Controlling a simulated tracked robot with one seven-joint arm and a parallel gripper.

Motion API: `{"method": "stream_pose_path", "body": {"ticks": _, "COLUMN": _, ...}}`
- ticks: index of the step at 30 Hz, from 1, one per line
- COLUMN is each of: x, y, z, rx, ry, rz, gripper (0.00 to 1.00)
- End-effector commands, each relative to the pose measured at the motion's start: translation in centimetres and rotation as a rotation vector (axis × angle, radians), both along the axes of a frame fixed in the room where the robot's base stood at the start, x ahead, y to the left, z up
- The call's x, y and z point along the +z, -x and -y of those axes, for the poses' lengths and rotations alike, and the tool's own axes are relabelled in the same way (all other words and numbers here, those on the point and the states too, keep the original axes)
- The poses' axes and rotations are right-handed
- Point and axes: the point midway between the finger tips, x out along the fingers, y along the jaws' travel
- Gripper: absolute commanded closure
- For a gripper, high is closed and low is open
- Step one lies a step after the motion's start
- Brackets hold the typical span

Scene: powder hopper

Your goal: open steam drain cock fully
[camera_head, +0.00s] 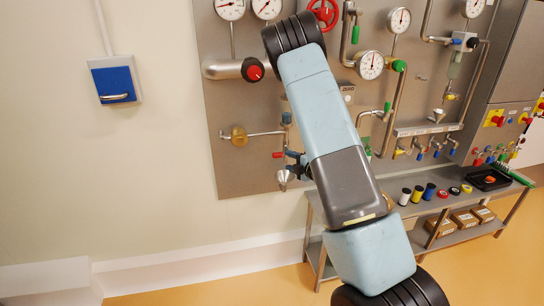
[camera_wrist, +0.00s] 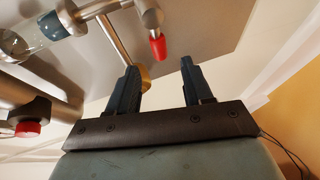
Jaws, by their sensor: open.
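A small cock with a red-tipped lever (camera_wrist: 157,46) shows in the wrist view, just beyond the gap between my fingers. The red tip points down in that picture. It appears to be the red handle (camera_head: 277,155) on the thin side pipe in the head view; no label confirms it as the steam drain cock. My gripper (camera_wrist: 160,80) is open and empty, its dark fingers on either side of the gap. It does not visibly touch the lever. In the head view my arm hides most of the gripper area.
A brass fitting (camera_head: 238,136) sits on the thin pipe left of the lever. A red knob (camera_head: 254,72) ends the thick pipe above. A steel bench (camera_head: 420,208) stands lower right.

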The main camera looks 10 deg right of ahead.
Motion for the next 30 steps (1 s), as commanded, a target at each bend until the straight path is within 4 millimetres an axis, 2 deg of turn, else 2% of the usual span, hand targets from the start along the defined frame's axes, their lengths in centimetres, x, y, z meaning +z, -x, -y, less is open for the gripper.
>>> {"method": "stream_pose_path", "body": {"ticks": 9, "x": -1.2, "y": -5.1, "z": -2.4, "rx": 0.003, "ry": -0.001, "rz": 0.000, "gripper": 0.50}}
{"method": "stream_pose_path", "body": {"ticks": 16, "x": -1.9, "y": -8.3, "z": -3.6, "rx": 0.002, "ry": -0.001, "rz": 0.000, "gripper": 0.50}}
{"method": "stream_pose_path", "body": {"ticks": 21, "x": -2.2, "y": -9.5, "z": -4.2, "rx": 0.002, "ry": 0.000, "rz": -0.001, "gripper": 0.50}}
{"method": "stream_pose_path", "body": {"ticks": 30, "x": -2.2, "y": -9.9, "z": -4.3, "rx": 0.001, "ry": -0.002, "rz": -0.002, "gripper": 0.50}}
